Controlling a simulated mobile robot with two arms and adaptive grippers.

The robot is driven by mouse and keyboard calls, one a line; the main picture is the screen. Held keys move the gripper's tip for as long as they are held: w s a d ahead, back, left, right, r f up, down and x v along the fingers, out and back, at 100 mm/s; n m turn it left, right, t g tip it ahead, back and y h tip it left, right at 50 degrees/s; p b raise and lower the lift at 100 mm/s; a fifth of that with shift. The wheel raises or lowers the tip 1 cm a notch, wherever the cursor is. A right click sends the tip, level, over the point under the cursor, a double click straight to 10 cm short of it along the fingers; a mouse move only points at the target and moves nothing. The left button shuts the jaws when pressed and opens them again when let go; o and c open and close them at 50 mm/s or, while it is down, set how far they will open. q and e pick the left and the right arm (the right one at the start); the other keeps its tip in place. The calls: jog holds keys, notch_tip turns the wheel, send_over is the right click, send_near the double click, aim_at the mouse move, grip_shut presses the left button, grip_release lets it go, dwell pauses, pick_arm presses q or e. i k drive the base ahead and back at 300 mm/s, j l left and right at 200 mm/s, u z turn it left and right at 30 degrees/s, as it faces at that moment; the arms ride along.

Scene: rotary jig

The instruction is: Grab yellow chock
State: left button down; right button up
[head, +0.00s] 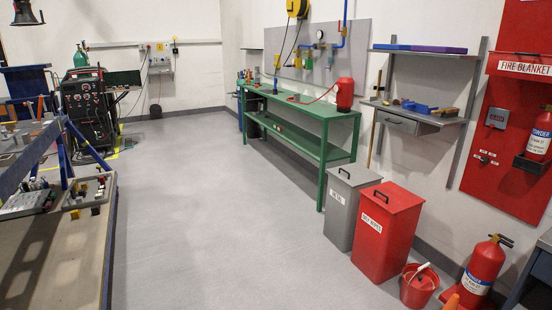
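A small yellow block (75,214), perhaps the yellow chock, shows at the near edge of a grey tray (88,199) on the workbench at the left. It is too small for me to make out its shape. A small dark block (95,211) is to its right. Neither of my grippers is in view.
A second grey tray (28,205) holds small parts. Grey floor (200,200) is clear between this bench and the green bench (320,112). Bins, a red bucket (418,287) and a fire extinguisher (484,268) stand at the right.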

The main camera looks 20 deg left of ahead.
aim_at(75, 215)
jog(key=i+j+u, duration=0.1)
jog(key=i+u, duration=0.65)
jog(key=i+l+u, duration=0.1)
jog(key=i+u, duration=0.5)
jog(key=i, duration=1.7)
jog(key=i+u, duration=0.2)
jog(key=i, duration=0.25)
jog(key=i+l+u, duration=0.15)
jog(key=i, duration=0.35)
jog(key=i+l+u, duration=0.2)
jog(key=i, duration=0.25)
jog(key=i+l+u, duration=0.15)
jog(key=i, duration=0.25)
jog(key=l, duration=0.1)
